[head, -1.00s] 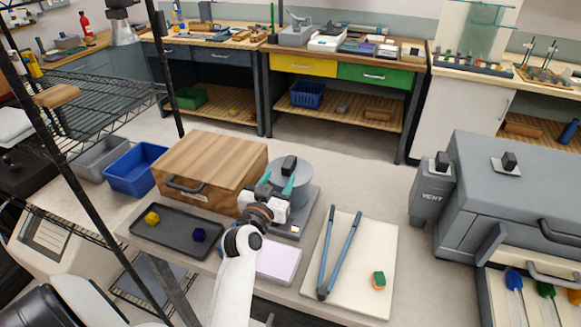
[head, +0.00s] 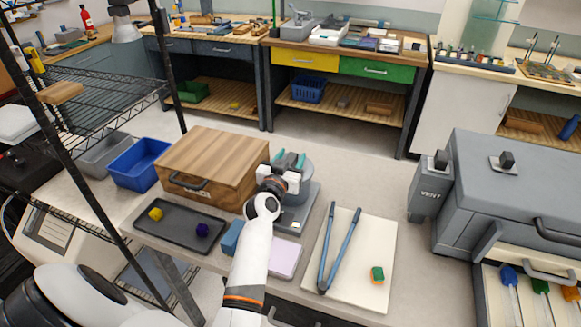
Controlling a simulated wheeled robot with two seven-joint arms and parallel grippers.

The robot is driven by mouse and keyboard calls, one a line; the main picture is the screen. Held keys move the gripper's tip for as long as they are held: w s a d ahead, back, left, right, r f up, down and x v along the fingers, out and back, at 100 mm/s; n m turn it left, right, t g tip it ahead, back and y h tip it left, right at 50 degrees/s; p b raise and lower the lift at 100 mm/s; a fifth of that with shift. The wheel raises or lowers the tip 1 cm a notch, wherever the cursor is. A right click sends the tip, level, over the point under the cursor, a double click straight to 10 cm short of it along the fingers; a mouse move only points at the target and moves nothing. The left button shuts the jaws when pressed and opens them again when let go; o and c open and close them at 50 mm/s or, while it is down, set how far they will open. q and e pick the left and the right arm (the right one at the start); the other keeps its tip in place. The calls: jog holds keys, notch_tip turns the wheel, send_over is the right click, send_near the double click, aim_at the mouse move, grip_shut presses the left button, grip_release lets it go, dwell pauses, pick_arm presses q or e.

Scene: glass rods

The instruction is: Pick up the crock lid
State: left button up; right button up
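The crock lid (head: 306,171) is a round grey disc at the middle of the bench, on or above a grey base (head: 301,213). Most of it is hidden behind my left gripper, and its black knob does not show now. My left gripper (head: 290,160) is over the lid, with its two teal fingers apart on either side of where the knob was seen. I cannot see contact between the fingers and the knob. My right gripper is not in view.
A wooden box (head: 213,165) stands close left. A dark tray (head: 178,226) with yellow and purple pieces lies in front of it. A lilac pad (head: 285,258) and a blue block (head: 232,238) are near my arm. A cream board (head: 372,240) with blue tongs (head: 340,250) lies right.

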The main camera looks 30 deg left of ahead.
pick_arm(q)
grip_shut()
